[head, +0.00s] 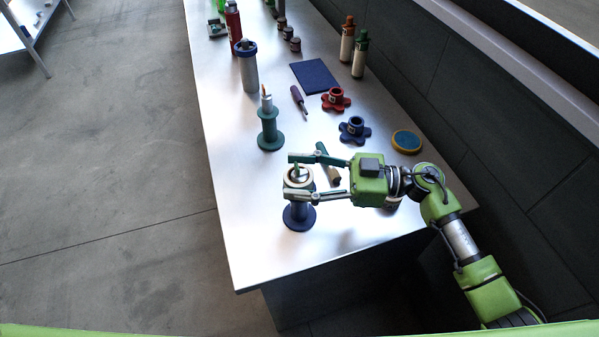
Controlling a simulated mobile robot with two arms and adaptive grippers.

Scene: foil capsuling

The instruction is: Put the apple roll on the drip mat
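A cream ring-shaped roll with a green centre (299,172), perhaps the apple roll, is at the top of a dark blue spool-like stand (299,216) near the table's front. My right gripper (291,178) reaches in from the right, its two fingers spread on the far and near sides of the roll. A gap shows at the far finger; contact at the near finger is hard to tell. A flat dark blue square (315,75), apparently the drip mat, lies bare farther back. My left gripper is not in view.
A green spool stand (269,132), a grey cylinder with a blue collar (248,70) and a purple-handled tool (299,100) stand or lie behind. Two bottles (360,55) stand near the mat.

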